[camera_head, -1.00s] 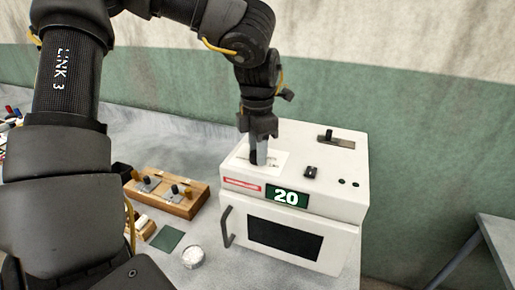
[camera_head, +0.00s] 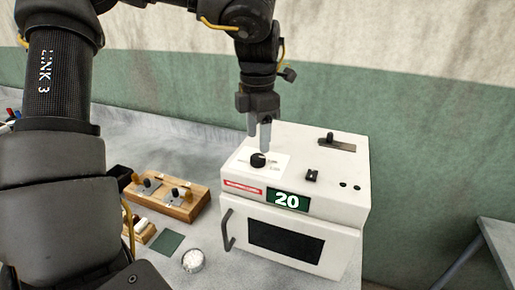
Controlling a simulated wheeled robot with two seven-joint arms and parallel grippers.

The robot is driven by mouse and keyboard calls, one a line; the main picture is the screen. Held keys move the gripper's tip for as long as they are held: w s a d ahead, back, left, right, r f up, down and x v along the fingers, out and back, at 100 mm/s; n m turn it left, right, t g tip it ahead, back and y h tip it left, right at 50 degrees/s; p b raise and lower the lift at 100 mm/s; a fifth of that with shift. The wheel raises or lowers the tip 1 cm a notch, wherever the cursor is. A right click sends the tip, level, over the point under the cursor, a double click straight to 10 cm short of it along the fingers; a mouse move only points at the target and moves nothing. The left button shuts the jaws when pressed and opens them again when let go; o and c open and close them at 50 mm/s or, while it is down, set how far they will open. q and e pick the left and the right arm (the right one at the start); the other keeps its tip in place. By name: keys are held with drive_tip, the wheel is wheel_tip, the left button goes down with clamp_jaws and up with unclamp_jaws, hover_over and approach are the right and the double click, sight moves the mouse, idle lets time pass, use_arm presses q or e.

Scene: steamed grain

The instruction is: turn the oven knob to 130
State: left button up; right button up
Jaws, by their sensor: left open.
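The white oven (camera_head: 340,205) stands on the grey table with its door closed. Its green display (camera_head: 287,200) reads 20. The black round oven knob (camera_head: 258,160) sits on a white dial plate on the oven's top, towards the left. My left gripper (camera_head: 259,138) points down just above the knob, with its fingers apart and nothing between them. The fingertips appear clear of the knob. My right gripper is not in view.
A black switch (camera_head: 312,175) and a lever on a metal plate (camera_head: 337,144) are also on the oven top. A wooden block with small tools (camera_head: 180,207), a green square (camera_head: 167,241) and a dish of white grain (camera_head: 193,260) lie left of the oven.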

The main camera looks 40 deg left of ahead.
sight(258, 156)
use_arm(q)
wheel_tip(258, 156, up, 6)
drive_tip(key=shift+f+p, duration=0.15)
drive_tip(key=shift+p, duration=0.4)
